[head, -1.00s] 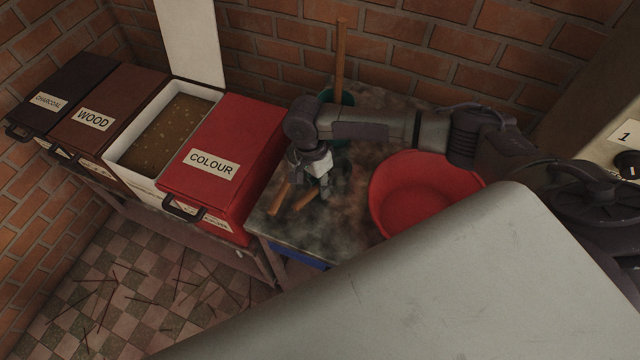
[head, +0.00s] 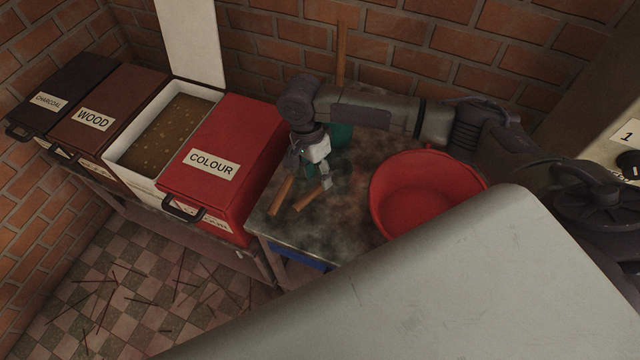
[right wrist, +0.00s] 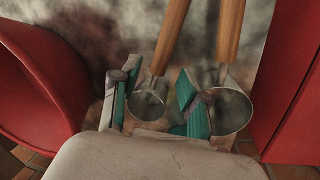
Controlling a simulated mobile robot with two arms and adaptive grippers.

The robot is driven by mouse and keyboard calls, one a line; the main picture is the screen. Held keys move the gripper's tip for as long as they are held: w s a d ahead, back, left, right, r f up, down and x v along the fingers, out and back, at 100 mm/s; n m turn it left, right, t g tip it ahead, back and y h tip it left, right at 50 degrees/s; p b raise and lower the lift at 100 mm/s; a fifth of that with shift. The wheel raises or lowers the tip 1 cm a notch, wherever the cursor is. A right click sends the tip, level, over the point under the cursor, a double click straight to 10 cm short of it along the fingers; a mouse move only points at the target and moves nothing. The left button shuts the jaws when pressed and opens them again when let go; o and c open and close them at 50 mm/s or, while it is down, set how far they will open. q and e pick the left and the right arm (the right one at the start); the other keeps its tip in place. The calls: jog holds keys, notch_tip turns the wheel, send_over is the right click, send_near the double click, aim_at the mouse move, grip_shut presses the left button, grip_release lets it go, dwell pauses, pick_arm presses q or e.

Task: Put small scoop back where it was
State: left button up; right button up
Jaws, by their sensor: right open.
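Two metal scoops with wooden handles lie side by side on the worktop. The small scoop (head: 308,199) is the one nearer the basin; in the right wrist view its cup (right wrist: 148,105) lies between my finger lines, the handle pointing away. The larger scoop (head: 281,195) lies nearer the red box; it shows at the right in the right wrist view (right wrist: 230,110), outside my finger. My right gripper (head: 314,170) is open and empty above the cup end; its teal-padded fingers (right wrist: 152,85) are apart. My left gripper is not in view.
A red basin (head: 424,161) stands right of the scoops. The red COLOUR box (head: 236,145) stands close on their left. A teal container (head: 341,135) and an upright wooden handle (head: 341,55) are behind my gripper. The stained worktop (head: 347,215) is bare in front.

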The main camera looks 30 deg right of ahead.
notch_tip(320, 180, up, 7)
jog(key=w, duration=0.1)
jog(key=shift+w+a+r+b, duration=0.15)
jog(key=shift+w+a+b, duration=0.1)
jog(key=shift+b, duration=0.1)
dwell(1.1)
